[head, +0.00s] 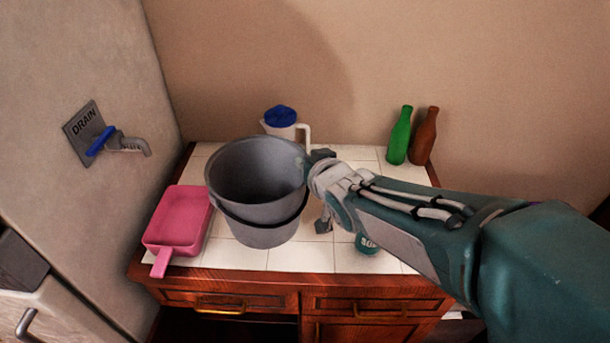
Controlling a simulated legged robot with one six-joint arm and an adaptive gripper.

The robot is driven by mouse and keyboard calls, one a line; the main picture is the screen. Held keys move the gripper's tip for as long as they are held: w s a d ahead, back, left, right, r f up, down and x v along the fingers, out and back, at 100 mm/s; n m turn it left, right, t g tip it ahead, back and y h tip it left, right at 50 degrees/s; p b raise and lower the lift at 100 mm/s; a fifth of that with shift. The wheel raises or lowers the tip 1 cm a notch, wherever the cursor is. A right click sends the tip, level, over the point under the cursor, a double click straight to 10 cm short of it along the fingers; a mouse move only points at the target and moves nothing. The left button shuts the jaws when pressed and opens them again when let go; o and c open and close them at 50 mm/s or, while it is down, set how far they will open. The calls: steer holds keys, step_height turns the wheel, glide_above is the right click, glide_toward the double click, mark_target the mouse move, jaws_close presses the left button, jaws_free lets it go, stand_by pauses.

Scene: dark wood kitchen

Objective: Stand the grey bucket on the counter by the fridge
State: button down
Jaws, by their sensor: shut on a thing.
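The grey bucket (255,190) is upright over the white-tiled top of the wooden counter (345,258). My gripper (320,188) is at the bucket's right side, shut on it. One finger shows near the rim and one lower down; the exact contact is partly hidden. The bucket seems to be held above the tiles, but its base covers the tiles behind it and I cannot tell the gap. A tall grey surface (95,60) stands left of the counter; I cannot tell whether it is the fridge.
A pink pan-like tray (180,220) lies left of the bucket. A white jug with a blue lid (282,122) stands behind it. Green (399,137) and brown (425,137) bottles stand at the back right. A tap (125,144) juts out at left.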

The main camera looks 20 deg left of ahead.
steer(key=w+a+f, duration=0.1)
steer(key=w+f, duration=0.2)
steer(key=f, duration=0.4)
steer(key=shift+w, duration=0.2)
steer(key=shift+f, duration=0.1)
steer(key=shift+d+f, duration=0.1)
steer(key=c, duration=0.7)
jaws_free()
